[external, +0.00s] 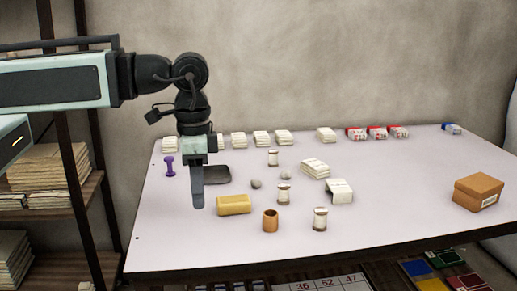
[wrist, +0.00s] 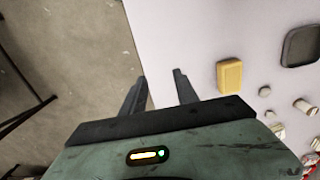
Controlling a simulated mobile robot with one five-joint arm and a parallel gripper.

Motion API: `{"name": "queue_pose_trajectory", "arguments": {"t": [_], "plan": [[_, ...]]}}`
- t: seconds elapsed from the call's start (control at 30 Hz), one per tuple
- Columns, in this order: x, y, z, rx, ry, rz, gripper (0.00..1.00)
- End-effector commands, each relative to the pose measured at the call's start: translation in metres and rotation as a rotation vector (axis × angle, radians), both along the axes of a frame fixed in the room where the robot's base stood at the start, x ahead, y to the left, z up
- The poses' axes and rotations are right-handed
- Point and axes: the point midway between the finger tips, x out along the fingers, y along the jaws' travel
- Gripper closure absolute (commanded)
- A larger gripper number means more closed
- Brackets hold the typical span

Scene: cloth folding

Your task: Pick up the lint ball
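Two small grey round lumps lie on the pale table in the external view, one (external: 256,184) near the dark tray and one (external: 285,174) further right. Either could be the lint ball; I cannot tell which. A small grey lump (wrist: 265,91) also shows in the wrist view, right of the yellow block. My gripper (external: 197,205) points down, left of the lumps and apart from them. In the wrist view my gripper (wrist: 160,76) has its two fingers spread with nothing between them, near the table's edge.
A yellow block (external: 233,205) and a dark tray (external: 217,174) are close to my gripper. Spools, a brown cup (external: 270,221) and white stacks (external: 314,168) stand around the lumps. A brown box (external: 478,193) is far right. The right-middle table is clear.

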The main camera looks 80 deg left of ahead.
Motion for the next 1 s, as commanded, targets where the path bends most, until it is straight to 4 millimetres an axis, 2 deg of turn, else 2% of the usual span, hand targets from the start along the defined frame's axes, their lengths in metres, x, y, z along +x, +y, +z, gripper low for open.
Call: {"name": "queue_pose_trajectory", "arguments": {"t": [0.1, 0.13, 0.17, 0.2, 0.47, 0.6, 0.67, 0.73, 0.77, 0.87, 0.97, 1.0], "plan": [[0.000, 0.000, 0.000, 0.000, 0.000, 0.000, 0.64], [0.000, 0.000, 0.000, 0.000, 0.000, 0.000, 0.61], [0.000, 0.000, 0.000, 0.000, 0.000, 0.000, 0.53], [0.000, 0.000, 0.000, 0.000, 0.000, 0.000, 0.49], [0.000, 0.000, 0.000, 0.000, 0.000, 0.002, 0.49], [0.001, 0.000, 0.000, 0.000, 0.000, 0.092, 0.49], [0.013, 0.000, 0.000, 0.000, 0.000, 0.180, 0.49], [0.039, 0.004, -0.001, 0.000, 0.000, 0.304, 0.49], [0.049, 0.013, -0.003, 0.000, 0.000, 0.366, 0.49], [0.078, 0.066, -0.010, 0.000, 0.000, 0.581, 0.49], [0.096, 0.130, -0.017, 0.000, 0.000, 0.774, 0.49], [0.100, 0.160, -0.020, 0.000, 0.000, 0.848, 0.49]]}}
